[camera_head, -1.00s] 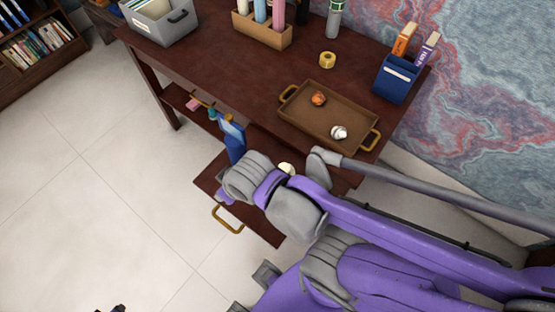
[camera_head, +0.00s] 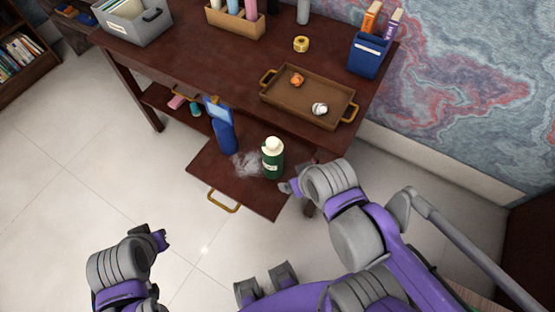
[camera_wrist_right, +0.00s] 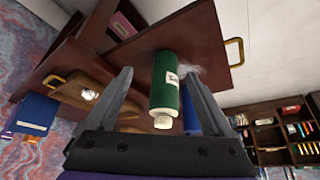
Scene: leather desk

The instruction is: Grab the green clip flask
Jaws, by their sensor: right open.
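The green flask (camera_head: 273,160) has a cream cap and a white label. It stands upright on the pulled-out lower drawer board (camera_head: 215,178) of the desk. In the right wrist view the flask (camera_wrist_right: 165,82) shows between the two open fingers of my right gripper (camera_wrist_right: 162,92), its cap toward the palm side of the picture. In the head view my right gripper (camera_head: 290,188) is just right of the flask, apparently apart from it. My left gripper (camera_head: 162,239) is at the lower left over the floor, away from the desk; its jaws are too small to judge.
A blue bottle (camera_head: 224,128) stands left of the flask, close by. A whitish patch (camera_head: 247,164) lies between them. The desk top (camera_head: 190,62) above holds a brown tray (camera_head: 285,107) with two crumpled balls. The floor (camera_head: 60,190) at left is clear.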

